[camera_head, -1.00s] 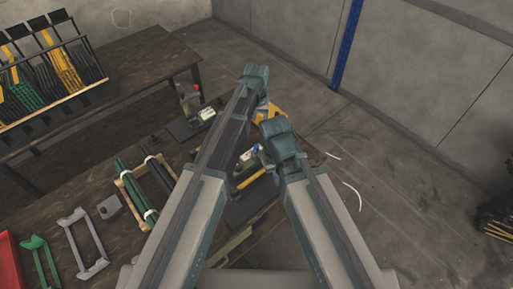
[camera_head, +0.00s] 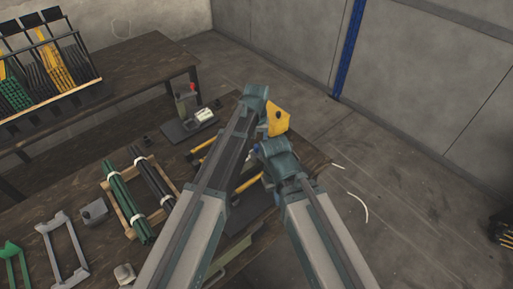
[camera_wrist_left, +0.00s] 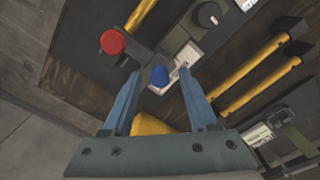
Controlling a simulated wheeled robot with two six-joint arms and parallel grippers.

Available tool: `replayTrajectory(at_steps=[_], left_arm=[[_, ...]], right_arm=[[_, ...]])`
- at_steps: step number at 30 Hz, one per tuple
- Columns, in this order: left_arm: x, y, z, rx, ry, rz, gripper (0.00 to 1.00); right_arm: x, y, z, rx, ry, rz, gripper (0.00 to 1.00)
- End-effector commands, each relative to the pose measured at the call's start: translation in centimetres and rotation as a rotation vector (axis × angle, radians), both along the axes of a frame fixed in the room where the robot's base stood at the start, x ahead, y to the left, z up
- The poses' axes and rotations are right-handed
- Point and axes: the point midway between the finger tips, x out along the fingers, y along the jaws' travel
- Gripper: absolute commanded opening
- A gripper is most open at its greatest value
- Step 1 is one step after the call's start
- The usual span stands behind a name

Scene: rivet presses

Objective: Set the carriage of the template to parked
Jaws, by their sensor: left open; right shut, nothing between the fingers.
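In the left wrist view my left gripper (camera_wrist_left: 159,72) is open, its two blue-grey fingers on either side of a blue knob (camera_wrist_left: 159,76). I cannot tell whether they touch it. The knob sits by a pale slotted strip (camera_wrist_left: 186,58) on a dark base. A red round knob (camera_wrist_left: 113,41) is to its upper left and a black dial (camera_wrist_left: 208,14) to its upper right. I cannot tell which part is the carriage. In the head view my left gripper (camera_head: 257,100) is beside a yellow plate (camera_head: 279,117). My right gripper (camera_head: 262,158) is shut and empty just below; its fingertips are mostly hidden.
Yellow bars (camera_wrist_left: 250,70) lie to the right in the left wrist view. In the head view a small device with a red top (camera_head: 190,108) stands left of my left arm. Green and black tubes (camera_head: 140,195) lie in a wooden rack. Open floor is at right.

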Motion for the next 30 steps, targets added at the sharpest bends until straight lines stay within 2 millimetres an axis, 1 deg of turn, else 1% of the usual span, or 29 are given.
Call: replayTrajectory(at_steps=[5,6,8,12,15,30], left_arm=[[0.0,0.0,0.08,0.0,0.0,0.0,0.59],[0.0,0.0,0.08,0.0,0.0,0.0,0.52],[0.0,0.0,0.08,0.0,0.0,0.0,0.41],[0.0,0.0,0.08,0.0,0.0,0.0,0.16],[0.0,0.0,0.07,0.0,0.0,0.0,0.0],[-0.01,0.0,0.07,0.0,0.0,0.0,0.0]], right_arm=[[0.0,0.0,0.08,0.0,0.0,0.0,0.0],[0.0,0.0,0.08,0.0,0.0,0.0,0.0],[0.0,0.0,0.08,0.0,0.0,0.0,0.0],[0.0,0.0,0.08,0.0,0.0,0.0,0.0],[0.0,0.0,0.07,0.0,0.0,0.0,0.0],[0.0,-0.01,0.07,0.0,0.0,0.0,0.0]])
